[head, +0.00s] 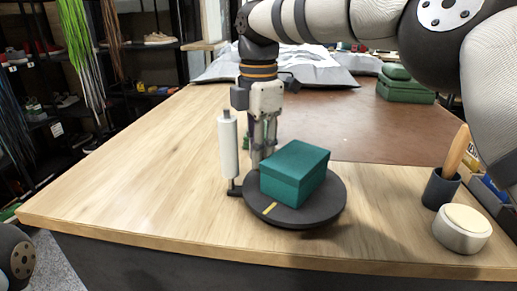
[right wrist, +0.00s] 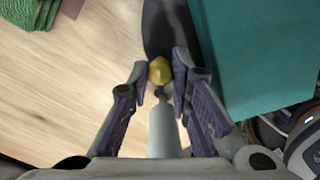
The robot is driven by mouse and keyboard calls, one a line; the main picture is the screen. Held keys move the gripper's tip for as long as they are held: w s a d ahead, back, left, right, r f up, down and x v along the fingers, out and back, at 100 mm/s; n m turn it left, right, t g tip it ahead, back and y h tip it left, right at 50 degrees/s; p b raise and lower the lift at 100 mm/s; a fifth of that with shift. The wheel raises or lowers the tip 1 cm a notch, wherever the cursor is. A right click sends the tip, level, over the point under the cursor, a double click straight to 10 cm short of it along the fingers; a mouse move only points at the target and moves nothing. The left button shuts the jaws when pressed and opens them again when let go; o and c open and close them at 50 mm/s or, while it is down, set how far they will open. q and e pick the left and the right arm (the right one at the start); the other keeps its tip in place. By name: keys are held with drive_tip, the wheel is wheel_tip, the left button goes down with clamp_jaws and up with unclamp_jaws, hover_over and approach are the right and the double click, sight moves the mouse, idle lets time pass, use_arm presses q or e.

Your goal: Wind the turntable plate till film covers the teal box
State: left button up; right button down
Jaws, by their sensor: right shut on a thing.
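The teal box (head: 295,172) sits on the dark round turntable plate (head: 325,213), which has a yellow mark on its front rim. A white film roll (head: 228,148) stands upright on a dark stand left of the plate. I see no film on the box's visible faces. My right gripper (head: 262,160) reaches down behind the box, its tips partly hidden. In the right wrist view, it (right wrist: 160,75) is shut on a yellow knob (right wrist: 160,70) by the plate's edge (right wrist: 160,25). The box (right wrist: 260,50) and roll (right wrist: 164,132) are close to the fingers. My left gripper is out of view.
At the right stand a dark cup (head: 440,188) with a wooden handle in it and a round tin (head: 462,228). Green boxes (head: 404,86) and grey-white bags (head: 300,68) lie at the back. The table's left side (head: 120,165) is clear.

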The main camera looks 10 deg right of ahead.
drive_tip(key=c, duration=1.7)
unclamp_jaws()
wheel_tip(320, 180, up, 8)
drive_tip(key=shift+f, duration=0.25)
